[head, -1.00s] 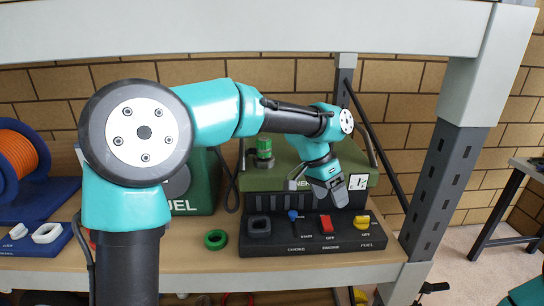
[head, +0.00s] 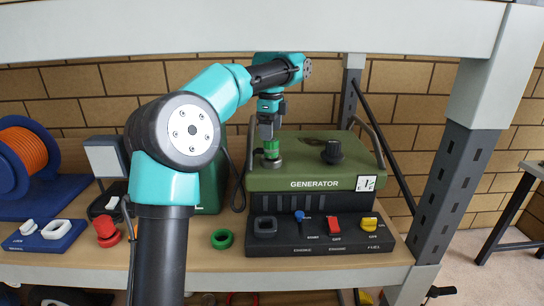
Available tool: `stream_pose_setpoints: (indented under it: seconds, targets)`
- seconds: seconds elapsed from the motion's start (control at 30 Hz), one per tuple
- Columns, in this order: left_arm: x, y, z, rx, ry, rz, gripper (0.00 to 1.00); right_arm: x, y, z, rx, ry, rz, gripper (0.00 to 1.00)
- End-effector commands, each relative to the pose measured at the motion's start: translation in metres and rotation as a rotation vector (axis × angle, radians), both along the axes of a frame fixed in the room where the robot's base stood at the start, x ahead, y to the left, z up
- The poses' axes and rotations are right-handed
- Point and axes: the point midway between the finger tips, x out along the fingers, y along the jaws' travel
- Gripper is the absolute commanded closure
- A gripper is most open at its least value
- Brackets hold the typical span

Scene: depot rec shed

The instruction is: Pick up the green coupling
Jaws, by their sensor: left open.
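The green coupling (head: 272,152) is a short upright green cylinder in a grey collar on the left part of the generator's top. My left gripper (head: 269,138) points down over it, its fingers at the coupling's upper part and hiding some of it. The gripper is open; whether the fingers touch the coupling I cannot tell. My right gripper is out of view.
The green generator (head: 310,183) has a black knob (head: 332,152) on top and a tube handle at each side. A black switch panel (head: 320,246) lies in front. A green ring (head: 222,239) lies on the shelf, left of the panel. A grey post (head: 452,180) stands at the right.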

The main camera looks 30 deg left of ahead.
Motion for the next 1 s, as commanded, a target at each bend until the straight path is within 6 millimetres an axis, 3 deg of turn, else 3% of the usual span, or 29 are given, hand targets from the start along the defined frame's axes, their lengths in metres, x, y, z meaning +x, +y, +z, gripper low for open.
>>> stream_pose_setpoints:
  seconds: [0.3,0.67,1.0]
  targets:
    - [0.000,0.000,-0.017,-0.001,0.000,0.000,0.21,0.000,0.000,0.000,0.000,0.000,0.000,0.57]
    - [0.000,-0.001,-0.021,-0.001,0.001,0.000,0.21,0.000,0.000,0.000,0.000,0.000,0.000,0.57]
    - [0.000,0.000,-0.066,-0.001,0.002,0.001,0.21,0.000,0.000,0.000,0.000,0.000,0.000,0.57]
